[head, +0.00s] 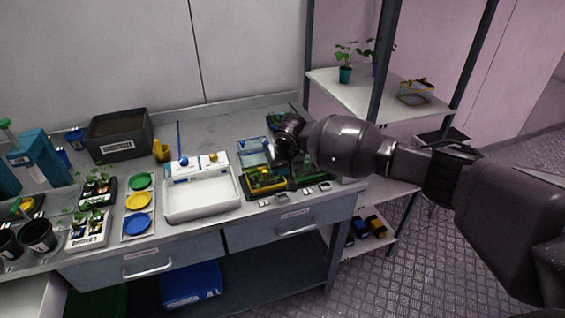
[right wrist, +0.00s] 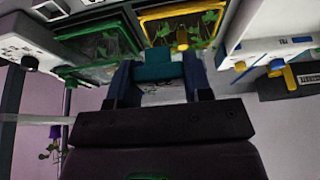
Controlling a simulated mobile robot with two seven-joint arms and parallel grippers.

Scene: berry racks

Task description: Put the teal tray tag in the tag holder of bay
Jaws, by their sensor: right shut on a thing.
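My right gripper (head: 292,168) reaches over the bench from the right, above the clear-lidded trays. In the right wrist view my right gripper (right wrist: 160,80) is shut on the teal tray tag (right wrist: 158,65), which sits between its fingers. The tag is hidden by the gripper in the head view. Small pale holders (head: 325,186) stand along the bench's front edge below the trays. I cannot tell which one belongs to the bay. My left gripper is not in view.
A yellow-rimmed tray (head: 262,192) and a green-rimmed tray (right wrist: 100,48) lie close to the gripper. A white basin (head: 203,212) is left of them. A shelf rack (head: 375,105) with potted plants stands at right. The bench behind the basin is fairly clear.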

